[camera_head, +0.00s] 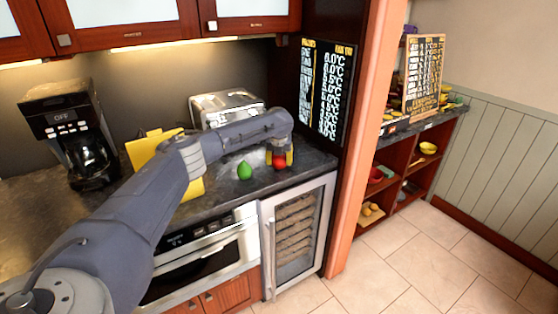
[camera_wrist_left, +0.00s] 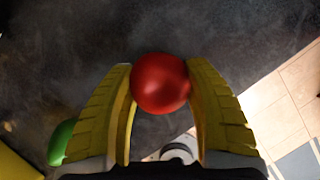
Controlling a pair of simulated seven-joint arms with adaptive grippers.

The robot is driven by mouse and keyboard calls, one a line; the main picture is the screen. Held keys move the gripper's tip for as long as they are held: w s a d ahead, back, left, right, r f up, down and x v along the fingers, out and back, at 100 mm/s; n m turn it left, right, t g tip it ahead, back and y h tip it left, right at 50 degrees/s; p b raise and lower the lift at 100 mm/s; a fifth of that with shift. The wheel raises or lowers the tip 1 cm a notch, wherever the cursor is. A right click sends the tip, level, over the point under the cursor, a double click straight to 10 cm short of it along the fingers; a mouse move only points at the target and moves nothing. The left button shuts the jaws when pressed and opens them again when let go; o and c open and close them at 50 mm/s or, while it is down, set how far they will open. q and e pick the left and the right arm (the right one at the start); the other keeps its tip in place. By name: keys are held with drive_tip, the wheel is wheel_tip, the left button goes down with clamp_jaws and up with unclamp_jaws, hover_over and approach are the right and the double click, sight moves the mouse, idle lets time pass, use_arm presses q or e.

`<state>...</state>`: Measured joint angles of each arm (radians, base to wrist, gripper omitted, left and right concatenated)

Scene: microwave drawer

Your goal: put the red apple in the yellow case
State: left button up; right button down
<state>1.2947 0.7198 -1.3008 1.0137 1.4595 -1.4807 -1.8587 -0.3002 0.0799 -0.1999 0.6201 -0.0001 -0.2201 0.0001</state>
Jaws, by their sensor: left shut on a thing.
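The red apple (camera_head: 279,161) is at the right part of the dark counter, between the yellow fingers of my left gripper (camera_head: 281,158). In the left wrist view the red apple (camera_wrist_left: 161,83) sits between the two fingertips of my left gripper (camera_wrist_left: 162,88), which is shut on it. Whether the apple still touches the counter I cannot tell. The yellow case (camera_head: 145,151) stands on the counter to the left, partly hidden behind my left arm. Its yellow edge shows at the lower left of the left wrist view (camera_wrist_left: 14,166). My right gripper is not in view.
A green fruit (camera_head: 244,170) lies on the counter between the case and the apple. A toaster (camera_head: 226,107) stands behind, and a coffee maker (camera_head: 75,135) at the left. A menu board (camera_head: 326,92) is behind the gripper. Upper cabinets (camera_head: 130,20) hang above.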

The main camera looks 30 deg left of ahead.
use_arm(q)
drive_tip(key=o, duration=1.4)
drive_tip(key=shift+f, duration=0.1)
drive_tip(key=shift+c, duration=0.2)
